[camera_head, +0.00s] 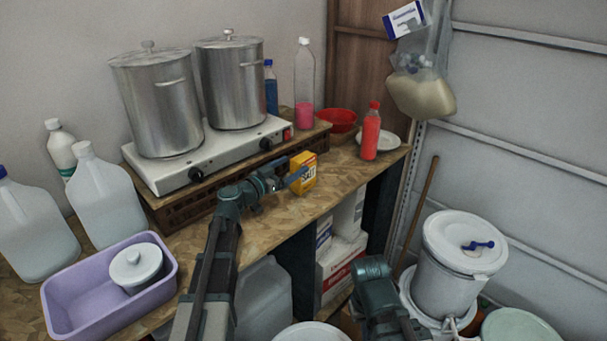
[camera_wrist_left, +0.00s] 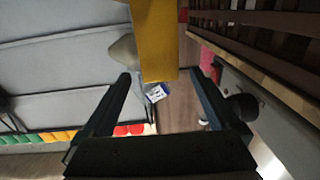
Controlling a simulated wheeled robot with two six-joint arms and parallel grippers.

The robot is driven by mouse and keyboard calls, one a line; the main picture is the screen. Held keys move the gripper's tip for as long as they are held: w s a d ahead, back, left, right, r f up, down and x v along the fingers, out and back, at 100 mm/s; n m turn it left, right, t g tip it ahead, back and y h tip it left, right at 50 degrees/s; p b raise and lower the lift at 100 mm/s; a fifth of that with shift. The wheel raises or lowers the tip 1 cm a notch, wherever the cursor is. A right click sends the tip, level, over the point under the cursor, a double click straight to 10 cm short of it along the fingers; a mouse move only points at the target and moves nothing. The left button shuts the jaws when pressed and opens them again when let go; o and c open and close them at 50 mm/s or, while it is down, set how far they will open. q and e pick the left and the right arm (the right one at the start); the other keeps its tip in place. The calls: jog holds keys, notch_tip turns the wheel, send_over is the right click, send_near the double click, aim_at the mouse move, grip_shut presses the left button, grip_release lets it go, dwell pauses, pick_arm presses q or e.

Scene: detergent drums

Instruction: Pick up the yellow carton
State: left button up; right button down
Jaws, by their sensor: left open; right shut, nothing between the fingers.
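The yellow carton (camera_head: 306,163) stands upright on the wooden worktop, in front of the brown riser, with dark lettering on its face. My left gripper (camera_head: 288,178) is open and right at the carton's left side; one finger overlaps its front in the head view. In the left wrist view the carton (camera_wrist_left: 154,40) shows as a yellow block ahead, its lower end between the lines of the two open fingers (camera_wrist_left: 161,74). I cannot tell whether either finger touches it. My right arm shows low in the head view, but its fingers are hidden.
The brown riser under the hot plate (camera_head: 162,178) with two steel pots runs close behind the carton. A red bottle (camera_head: 371,135), white plate and red bowl (camera_head: 340,121) stand to the right. A lilac tub (camera_head: 62,292) is at left. The worktop's front edge is near.

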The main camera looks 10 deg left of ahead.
aim_at(303, 157)
pick_arm(q)
jog(key=shift+w+d, duration=0.25)
jog(key=shift+w, duration=0.1)
jog(key=shift+w, duration=0.1)
jog(key=x, duration=0.5)
jog(key=shift+w, duration=0.1)
grip_shut()
